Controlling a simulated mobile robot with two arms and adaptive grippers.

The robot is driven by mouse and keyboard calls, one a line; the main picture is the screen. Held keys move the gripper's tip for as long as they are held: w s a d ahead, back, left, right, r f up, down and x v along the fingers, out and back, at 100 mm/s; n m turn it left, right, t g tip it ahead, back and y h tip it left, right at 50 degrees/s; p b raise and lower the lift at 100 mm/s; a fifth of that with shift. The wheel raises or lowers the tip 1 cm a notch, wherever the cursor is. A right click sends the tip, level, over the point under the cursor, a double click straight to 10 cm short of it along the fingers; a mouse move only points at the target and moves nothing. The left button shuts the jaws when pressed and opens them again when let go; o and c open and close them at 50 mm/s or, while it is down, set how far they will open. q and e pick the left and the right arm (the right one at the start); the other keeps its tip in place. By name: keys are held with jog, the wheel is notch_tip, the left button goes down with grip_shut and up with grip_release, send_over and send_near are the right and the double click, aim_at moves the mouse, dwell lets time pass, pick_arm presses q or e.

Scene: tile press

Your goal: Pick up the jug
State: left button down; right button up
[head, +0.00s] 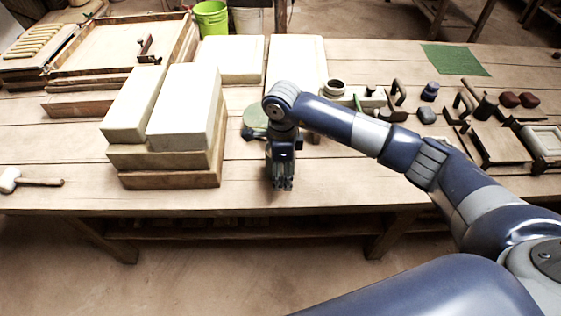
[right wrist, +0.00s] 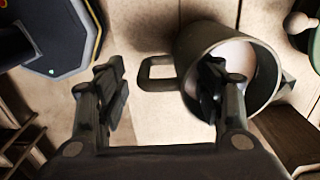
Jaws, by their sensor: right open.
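The jug (right wrist: 187,62) is a grey-green cylinder with an open top and a pale inside, in the right wrist view right of centre. Its squared handle (right wrist: 143,74) points left, into the gap between the fingers of my right gripper (right wrist: 163,75). The gripper is open, with one finger left of the handle and the other overlapping the jug's mouth in the picture. I cannot tell whether they touch. In the head view my right gripper (head: 281,184) points down near the table's front edge; I cannot make out the jug there. My left gripper is not in view.
Stacked pale blocks on wooden boards (head: 163,178) stand just left of my right gripper. A round greenish thing (head: 254,117) lies behind it. Small tools and a green mat (head: 455,60) are at the right. A mallet (head: 35,182) lies far left.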

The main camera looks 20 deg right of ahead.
notch_tip(320, 180, down, 4)
jog(key=shift+a+f+p, duration=0.1)
jog(key=shift+f+p, duration=0.15)
jog(key=shift+p, duration=0.2)
jog(key=shift+c, duration=0.3)
grip_shut()
jog(key=shift+w+r, duration=0.1)
